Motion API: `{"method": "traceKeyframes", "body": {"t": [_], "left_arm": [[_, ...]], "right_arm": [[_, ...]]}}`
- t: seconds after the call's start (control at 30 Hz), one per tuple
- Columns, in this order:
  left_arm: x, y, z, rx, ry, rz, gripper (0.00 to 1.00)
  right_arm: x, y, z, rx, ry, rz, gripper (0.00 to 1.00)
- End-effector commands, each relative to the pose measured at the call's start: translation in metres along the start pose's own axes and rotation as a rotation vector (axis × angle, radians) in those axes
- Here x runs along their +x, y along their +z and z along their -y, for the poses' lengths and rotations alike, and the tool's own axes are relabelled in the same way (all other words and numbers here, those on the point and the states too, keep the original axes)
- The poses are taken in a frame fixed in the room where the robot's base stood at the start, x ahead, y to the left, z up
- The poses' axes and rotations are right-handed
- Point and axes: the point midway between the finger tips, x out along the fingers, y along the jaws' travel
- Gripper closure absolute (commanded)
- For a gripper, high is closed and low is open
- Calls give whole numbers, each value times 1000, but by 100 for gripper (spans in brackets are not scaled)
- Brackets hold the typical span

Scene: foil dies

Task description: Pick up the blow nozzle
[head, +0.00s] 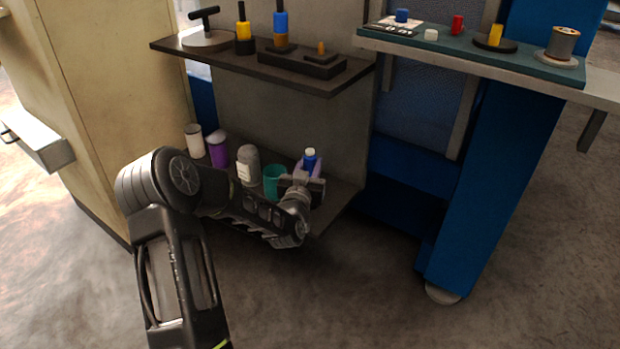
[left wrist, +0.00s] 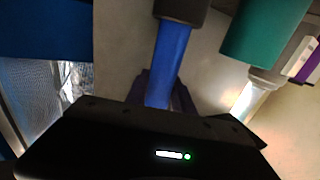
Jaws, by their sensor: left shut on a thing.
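A blue piece with a pale top (head: 310,160), which I take for the blow nozzle, is upright at the right end of the lower shelf. My left gripper (head: 302,172) is shut on it. In the left wrist view the blue shaft (left wrist: 168,65) runs between the dark fingers of my left gripper (left wrist: 160,92), with a dark grey part at the top of the picture. My gripper hides part of it in the head view, and I cannot tell whether it touches the shelf. My right gripper is in neither view.
Left of my gripper stand a teal cup (head: 273,180), a grey bottle (head: 248,163), a purple container (head: 217,150) and a white one (head: 194,142). The upper shelf (head: 190,55) overhangs them with several tools. A blue post (head: 480,180) stands to the right.

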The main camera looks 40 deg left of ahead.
Motion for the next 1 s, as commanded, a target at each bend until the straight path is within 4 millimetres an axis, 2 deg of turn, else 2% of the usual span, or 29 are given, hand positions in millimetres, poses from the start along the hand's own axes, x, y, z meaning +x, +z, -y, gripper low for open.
{"method": "traceKeyframes", "body": {"t": [0.27,0.37,0.7,0.83,1.0], "left_arm": [[0,-8,0,1,0,-2,100],[0,-21,0,2,0,-3,100],[0,-86,0,2,0,-5,100],[0,-99,0,1,0,-3,100],[0,-101,0,0,0,-1,100]], "right_arm": [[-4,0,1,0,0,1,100],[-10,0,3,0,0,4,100],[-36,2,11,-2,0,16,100],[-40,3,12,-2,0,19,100],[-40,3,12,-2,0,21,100]]}}
